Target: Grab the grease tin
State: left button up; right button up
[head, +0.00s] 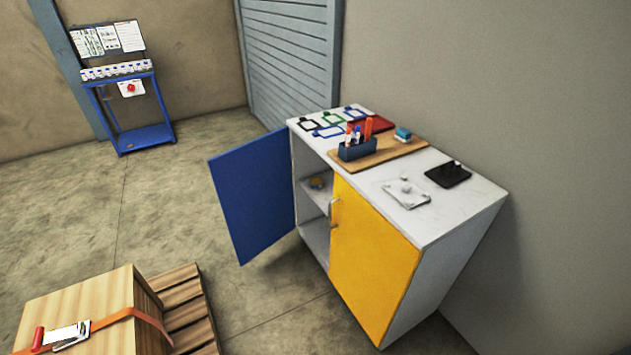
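A white cabinet (455,225) stands against the grey wall. Its blue left door (252,196) is swung open and its yellow right door (370,255) is shut. On the inner shelf (318,197) sits a small yellowish and grey object (316,183). It may be the grease tin, but it is too small to tell. The yellow door hides the right part of the inside. Neither of my grippers shows in the head view.
The cabinet top holds several tags, a pen holder (357,149) on a wooden board (400,150), and a black pad (447,174). A strapped wooden crate (90,300) on a pallet (182,295) stands at the lower left. A blue stand (128,110) is at the back. The floor between is clear.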

aim_at(317, 183)
jog(key=i+j+z, duration=0.45)
jog(key=i, duration=0.2)
jog(key=i+j+z, duration=0.85)
jog(key=i+j, duration=0.25)
jog(key=j, duration=0.3)
jog(key=i+j, duration=0.1)
jog(key=j, duration=0.2)
jog(key=z, duration=0.05)
